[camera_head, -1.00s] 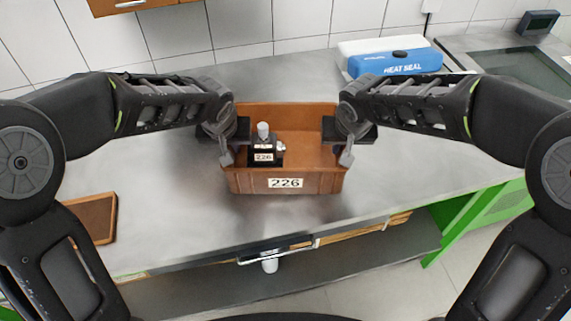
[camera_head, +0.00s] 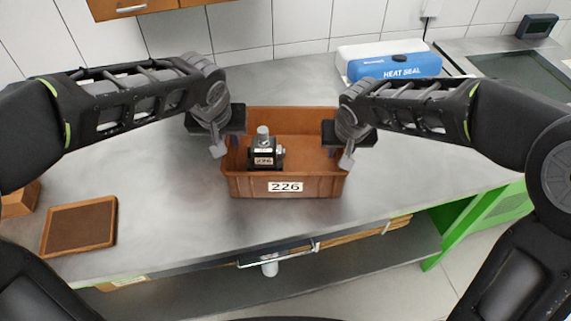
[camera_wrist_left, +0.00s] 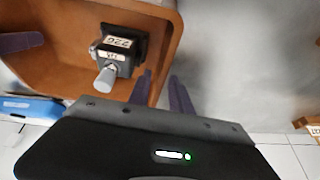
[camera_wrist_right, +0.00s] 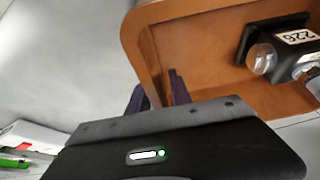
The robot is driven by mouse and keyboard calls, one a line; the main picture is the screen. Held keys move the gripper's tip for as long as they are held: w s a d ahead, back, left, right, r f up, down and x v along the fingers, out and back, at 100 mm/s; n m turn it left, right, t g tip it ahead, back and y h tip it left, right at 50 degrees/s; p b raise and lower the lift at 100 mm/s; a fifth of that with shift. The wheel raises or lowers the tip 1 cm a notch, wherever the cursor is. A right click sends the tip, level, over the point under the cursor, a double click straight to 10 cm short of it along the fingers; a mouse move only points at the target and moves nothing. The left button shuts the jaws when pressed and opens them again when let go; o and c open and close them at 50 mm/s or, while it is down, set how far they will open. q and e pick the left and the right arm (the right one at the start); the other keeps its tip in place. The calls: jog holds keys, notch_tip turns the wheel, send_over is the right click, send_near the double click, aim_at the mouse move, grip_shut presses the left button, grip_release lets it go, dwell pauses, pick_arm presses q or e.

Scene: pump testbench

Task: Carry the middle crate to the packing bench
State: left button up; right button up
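An orange-brown crate (camera_head: 240,187) labelled 226 sits on the grey metal bench (camera_head: 170,190). A dark pump unit (camera_head: 265,153) with a grey knob, also labelled 226, stands inside; it shows in the left wrist view (camera_wrist_left: 117,55). My left gripper (camera_head: 222,145) is at the crate's left wall, its fingers (camera_wrist_left: 160,88) apart on either side of the rim. My right gripper (camera_head: 345,150) is at the right wall; its fingers (camera_wrist_right: 155,90) are apart, one outside and one inside the wall. Exact contact with the walls cannot be told.
A blue and white heat sealer (camera_head: 395,65) stands at the back right. A shallow brown tray (camera_head: 80,226) lies at the left, beside part of another brown box (camera_head: 20,200). A dark panel device (camera_head: 537,25) is at the far right.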

pick_arm(q)
jog(key=v, duration=0.4)
jog(key=shift+s+r, duration=0.1)
jog(key=shift+r, duration=0.1)
pick_arm(e)
jog(key=v, duration=1.2)
dwell(0.4)
